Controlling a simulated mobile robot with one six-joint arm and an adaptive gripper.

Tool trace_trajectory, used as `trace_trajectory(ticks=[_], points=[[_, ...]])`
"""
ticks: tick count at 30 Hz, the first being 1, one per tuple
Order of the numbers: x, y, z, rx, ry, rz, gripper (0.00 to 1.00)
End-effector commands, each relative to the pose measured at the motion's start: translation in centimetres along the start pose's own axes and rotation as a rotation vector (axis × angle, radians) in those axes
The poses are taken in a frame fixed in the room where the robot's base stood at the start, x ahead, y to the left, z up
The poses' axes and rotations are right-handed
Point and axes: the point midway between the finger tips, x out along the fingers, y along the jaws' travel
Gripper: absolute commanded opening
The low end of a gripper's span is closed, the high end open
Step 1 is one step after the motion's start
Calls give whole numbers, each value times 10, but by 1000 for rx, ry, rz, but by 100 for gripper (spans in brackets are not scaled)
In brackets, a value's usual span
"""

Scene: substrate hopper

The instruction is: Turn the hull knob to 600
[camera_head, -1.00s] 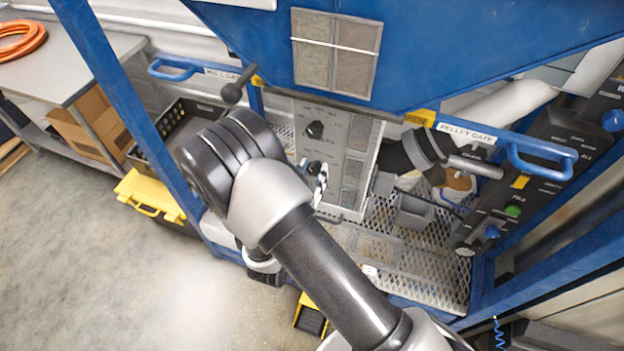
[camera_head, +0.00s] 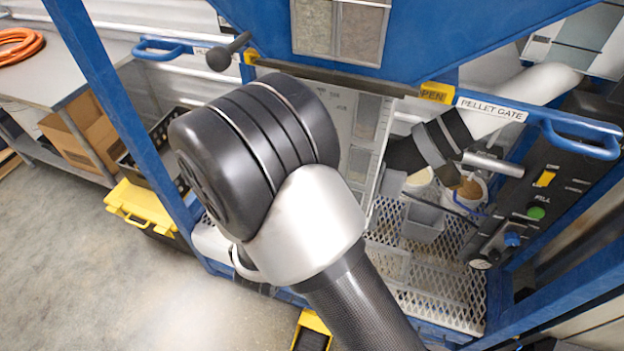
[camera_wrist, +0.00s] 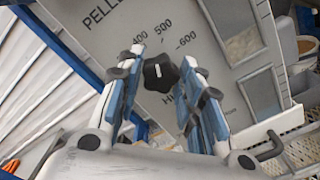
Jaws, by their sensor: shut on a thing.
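The hull knob (camera_wrist: 159,72) is black and lobed, on a grey panel (camera_wrist: 222,82) in the wrist view. The numbers 400, 500 and 600 are printed in an arc above it, and part of a label starting "HU" shows below. My gripper (camera_wrist: 161,62) has one finger on each side of the knob and is shut on it. A small pale mark shows on the knob; I cannot tell exactly which number it points to. In the head view my arm hides the knob and gripper; only part of the panel (camera_head: 318,95) shows.
The blue frame has a pellet gate handle (camera_head: 580,140) at right and another blue handle (camera_head: 165,48) at left. A control box with a green button (camera_head: 536,213) stands at right. A mesh shelf (camera_head: 445,290) lies below. A yellow case (camera_head: 142,205) stands on the floor at left.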

Motion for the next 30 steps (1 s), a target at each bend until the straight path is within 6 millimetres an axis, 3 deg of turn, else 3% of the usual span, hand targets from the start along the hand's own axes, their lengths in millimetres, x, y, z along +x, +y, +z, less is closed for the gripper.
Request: trace_trajectory(ticks=[18,30], points=[[0,-4,-3,587,-2,2,10],[0,0,0,868,0,-1,10]])
